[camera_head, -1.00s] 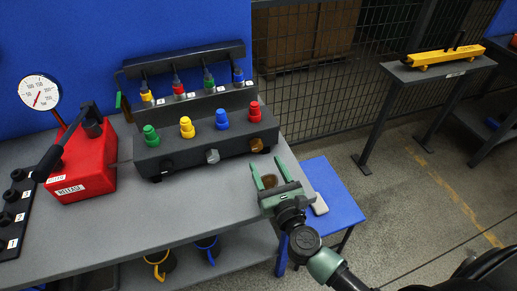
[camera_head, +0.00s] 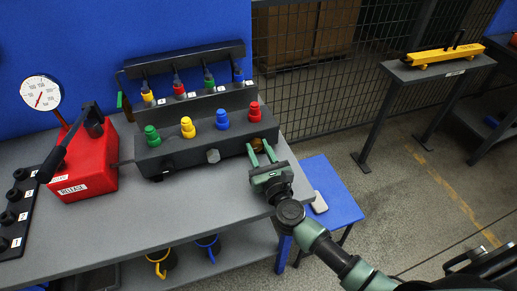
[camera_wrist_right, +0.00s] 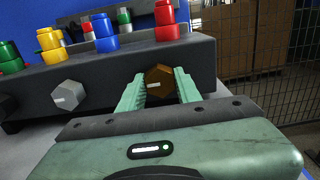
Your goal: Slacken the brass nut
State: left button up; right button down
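The brass nut (camera_wrist_right: 159,82) is a dark golden hexagon with a pale mark on the front face of the black fixture block (camera_wrist_right: 100,75). In the head view the brass nut (camera_head: 257,145) shows partly between the fingertips of my right gripper (camera_head: 258,150). In the wrist view the two green fingers of the right gripper (camera_wrist_right: 160,88) lie along the nut's left and right sides, with no clear gap. The gripper appears shut on it. My left gripper is not in view.
A grey hex nut (camera_head: 213,156) sits to the left on the same block. Green, yellow, blue and red knobs stand on top. A red pump (camera_head: 85,165) with a gauge (camera_head: 40,93) is at left. A blue stool (camera_head: 333,195) stands right of the bench.

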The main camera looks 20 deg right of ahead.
jog(key=shift+n, duration=0.4)
jog(key=n+p, duration=0.1)
jog(key=n, duration=0.2)
jog(key=shift+r+p, duration=0.1)
jog(key=shift+p, duration=0.3)
jog(key=n+p, duration=0.1)
jog(key=n, duration=0.3)
jog(key=shift+n, duration=0.3)
jog(key=n+p, duration=0.2)
jog(key=n, duration=0.3)
jog(key=shift+f+n+p, duration=0.2)
jog(key=shift+n+p, duration=0.3)
jog(key=shift+n, duration=1.6)
jog(key=c, duration=1)
grip_release()
